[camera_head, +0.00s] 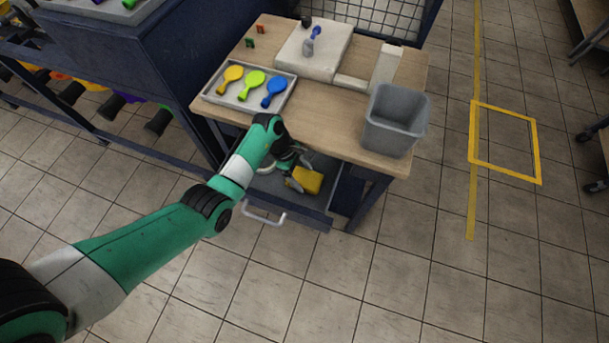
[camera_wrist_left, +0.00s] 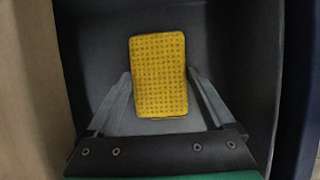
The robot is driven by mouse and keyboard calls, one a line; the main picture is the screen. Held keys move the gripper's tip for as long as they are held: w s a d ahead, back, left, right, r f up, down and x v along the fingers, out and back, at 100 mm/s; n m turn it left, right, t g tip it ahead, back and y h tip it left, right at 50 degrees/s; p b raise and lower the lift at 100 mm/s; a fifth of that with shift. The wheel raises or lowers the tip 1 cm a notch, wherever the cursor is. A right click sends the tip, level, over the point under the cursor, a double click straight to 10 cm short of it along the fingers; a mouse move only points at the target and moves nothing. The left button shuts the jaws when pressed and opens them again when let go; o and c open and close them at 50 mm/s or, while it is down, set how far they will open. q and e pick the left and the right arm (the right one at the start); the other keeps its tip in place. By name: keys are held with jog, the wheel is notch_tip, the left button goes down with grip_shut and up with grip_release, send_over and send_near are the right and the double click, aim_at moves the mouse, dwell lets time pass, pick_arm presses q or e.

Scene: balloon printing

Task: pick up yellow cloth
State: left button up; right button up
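The yellow cloth (camera_head: 308,180) is a thick, textured rectangular pad lying in the dark open drawer (camera_head: 272,184) under the wooden table's front edge. In the left wrist view the cloth (camera_wrist_left: 158,78) stands lengthwise in the middle of the picture on the dark drawer floor (camera_wrist_left: 225,65). My left gripper (camera_head: 292,172) reaches down into the drawer. Its fingers (camera_wrist_left: 160,85) are open, one on each side of the cloth's lower half; I cannot tell whether they touch it. My right gripper is not in view.
The wooden table (camera_head: 325,125) above the drawer carries a grey tray (camera_head: 213,96) with yellow, green and blue balloons. A grey bin (camera_head: 396,120) and a white printing base (camera_head: 314,52) also stand on it. The drawer walls close in around my gripper. Floor in front is clear.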

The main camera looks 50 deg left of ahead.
pick_arm(q)
jog(key=c, duration=0.6)
jog(key=shift+c, duration=0.2)
jog(key=shift+r, duration=0.15)
